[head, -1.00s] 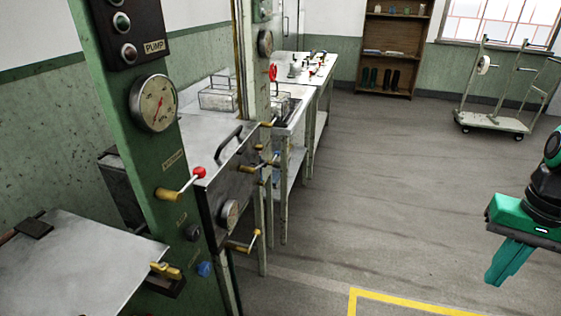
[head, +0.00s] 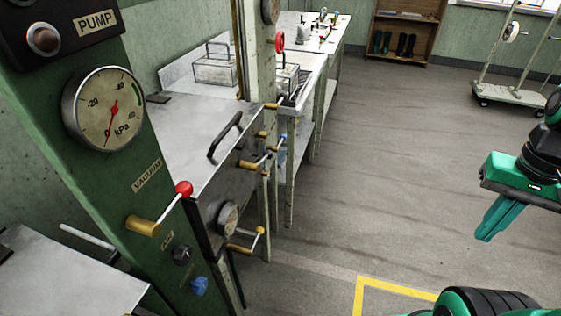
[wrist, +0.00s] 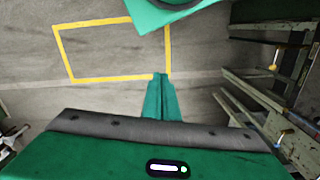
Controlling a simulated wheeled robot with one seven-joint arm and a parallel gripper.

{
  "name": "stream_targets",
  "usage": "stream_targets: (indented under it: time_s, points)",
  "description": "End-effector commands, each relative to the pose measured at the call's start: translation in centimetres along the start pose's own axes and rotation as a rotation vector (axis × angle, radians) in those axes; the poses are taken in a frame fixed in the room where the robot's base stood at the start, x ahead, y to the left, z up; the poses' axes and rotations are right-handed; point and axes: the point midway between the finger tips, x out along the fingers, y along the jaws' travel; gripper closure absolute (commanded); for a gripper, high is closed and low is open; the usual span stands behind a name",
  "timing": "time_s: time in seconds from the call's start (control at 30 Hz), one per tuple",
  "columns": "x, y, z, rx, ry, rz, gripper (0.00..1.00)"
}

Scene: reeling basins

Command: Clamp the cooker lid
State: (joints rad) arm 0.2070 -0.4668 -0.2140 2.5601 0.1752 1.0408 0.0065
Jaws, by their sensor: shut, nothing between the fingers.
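A flat grey metal lid (head: 185,135) with a black bar handle (head: 225,137) covers a steel box in the middle left of the head view; I take it for the cooker lid. It lies flat, partly hidden behind the green pump column. Brass levers (head: 253,165) stick out at the box's front edge; I cannot tell whether any of them is fastened on the lid. My gripper (head: 485,236) hangs over open floor at the right, well apart from the lid. Its green fingers, also in the wrist view (wrist: 160,82), are shut and empty.
The green pump column (head: 90,170) with a gauge (head: 103,108) and red-knobbed lever (head: 184,188) stands at left. A wire basket (head: 213,68) is on the bench behind. A trolley (head: 500,95) stands far right. The middle floor is clear around a yellow marking (head: 400,289).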

Motion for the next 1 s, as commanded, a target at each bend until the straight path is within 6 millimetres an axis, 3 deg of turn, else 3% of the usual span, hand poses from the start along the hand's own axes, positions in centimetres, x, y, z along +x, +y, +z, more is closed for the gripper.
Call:
stream_targets:
  time_s: [0.17,0.37,0.7,1.0]
  points:
    - [-0.3,0.3,0.6,0.011,0.010,-0.006,1.00]
    - [1.3,-2.7,-2.5,0.084,-0.008,-0.014,1.00]
    - [7.5,-11.6,-8.1,0.293,-0.111,-0.137,1.00]
    - [13.3,-20.8,-10.0,0.543,-0.316,-0.312,1.00]
